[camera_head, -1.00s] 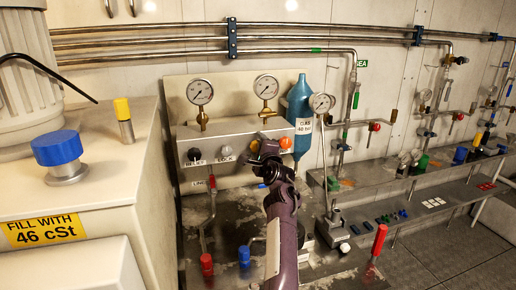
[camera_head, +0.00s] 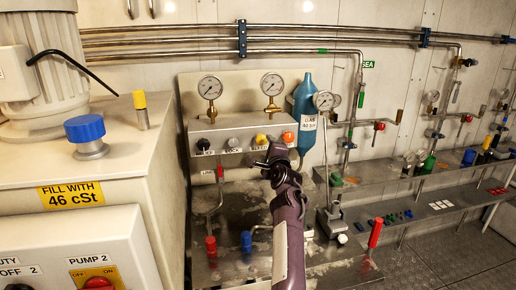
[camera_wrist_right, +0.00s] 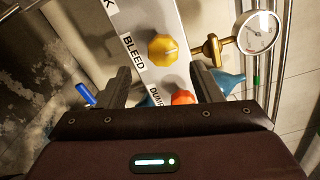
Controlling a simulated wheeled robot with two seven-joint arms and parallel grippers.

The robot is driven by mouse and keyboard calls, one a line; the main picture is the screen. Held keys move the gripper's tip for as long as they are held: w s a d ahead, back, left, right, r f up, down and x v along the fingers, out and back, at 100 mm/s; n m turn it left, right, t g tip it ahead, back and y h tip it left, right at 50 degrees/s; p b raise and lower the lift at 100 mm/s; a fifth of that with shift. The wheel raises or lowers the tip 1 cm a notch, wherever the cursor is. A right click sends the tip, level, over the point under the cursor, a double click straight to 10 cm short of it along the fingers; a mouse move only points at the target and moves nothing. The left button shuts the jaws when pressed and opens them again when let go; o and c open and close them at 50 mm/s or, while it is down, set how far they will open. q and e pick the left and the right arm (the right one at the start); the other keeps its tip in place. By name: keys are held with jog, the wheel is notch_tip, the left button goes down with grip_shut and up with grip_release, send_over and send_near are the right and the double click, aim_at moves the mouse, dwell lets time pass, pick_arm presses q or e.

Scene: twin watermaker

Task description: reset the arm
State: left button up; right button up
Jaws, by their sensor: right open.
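My right gripper (camera_head: 277,160) is in front of the grey valve panel (camera_head: 225,135), just below its row of knobs. In the right wrist view my right gripper (camera_wrist_right: 162,88) has its two dark fingers spread apart with nothing between them. Beyond the fingers are a yellow knob (camera_wrist_right: 163,48) by a BLEED label and an orange knob (camera_wrist_right: 183,97) by a partly hidden label. The knobs also show in the head view, yellow (camera_head: 261,139) and orange (camera_head: 288,137). The gripper is apart from the yellow knob. My left gripper is not in view.
Pressure gauges (camera_head: 210,88) stand above the panel, with a blue bottle (camera_head: 305,105) to the right. Red (camera_head: 211,246) and blue (camera_head: 246,241) handles stand below. A cabinet with a blue cap (camera_head: 85,129) fills the left; a shelf (camera_head: 440,205) runs right.

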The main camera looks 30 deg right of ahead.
jog(key=s+a+f+n+g+y, duration=0.25)
jog(key=s+f+n+g, duration=0.25)
jog(key=s+f+n, duration=0.85)
jog(key=s+a+f+n+g+y, duration=0.1)
jog(key=s+a+f+n+g, duration=0.4)
jog(key=s, duration=0.6)
jog(key=s+a+f+n+g, duration=0.1)
jog(key=s+a+n, duration=0.2)
jog(key=s+a, duration=0.6)
jog(key=s+a+f+n+g+y, duration=0.1)
jog(key=s+a+f+n+g, duration=0.25)
jog(key=s, duration=0.95)
notch_tip(320, 180, down, 29)
jog(key=s+n, duration=0.1)
jog(key=s, duration=0.1)
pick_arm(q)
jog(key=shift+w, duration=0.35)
pick_arm(e)
jog(key=s+d+f+g, duration=0.2)
jog(key=s+d+f, duration=0.1)
jog(key=s+f, duration=1.6)
jog(key=shift+s, duration=0.45)
